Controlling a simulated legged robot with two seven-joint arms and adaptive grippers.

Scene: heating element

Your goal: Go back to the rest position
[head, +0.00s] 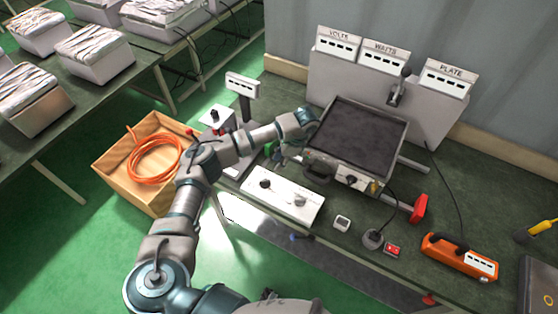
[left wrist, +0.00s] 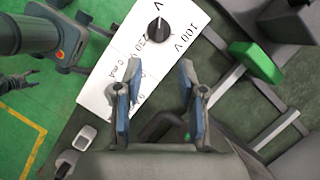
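My left arm comes in from the left in the head view, reaching over the bench. Its gripper (head: 280,155) is beside the left front corner of the heating element box (head: 355,130), a grey frame with a dark flat top. In the left wrist view the two blue-padded fingers of this gripper (left wrist: 158,95) stand apart with nothing held between them. Below them is a white control panel (left wrist: 115,85) with a black knob and voltage markings; it also shows in the head view (head: 282,203). A dark forked part at the left edge of the wrist view may be my right gripper.
Volts, watts and plate meters (head: 383,55) stand behind the box. An orange device (head: 458,257) and a red block (head: 419,208) are on the right of the bench (head: 505,195). A wooden crate (head: 112,165) with an orange cable (head: 155,160) stands at left on green floor.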

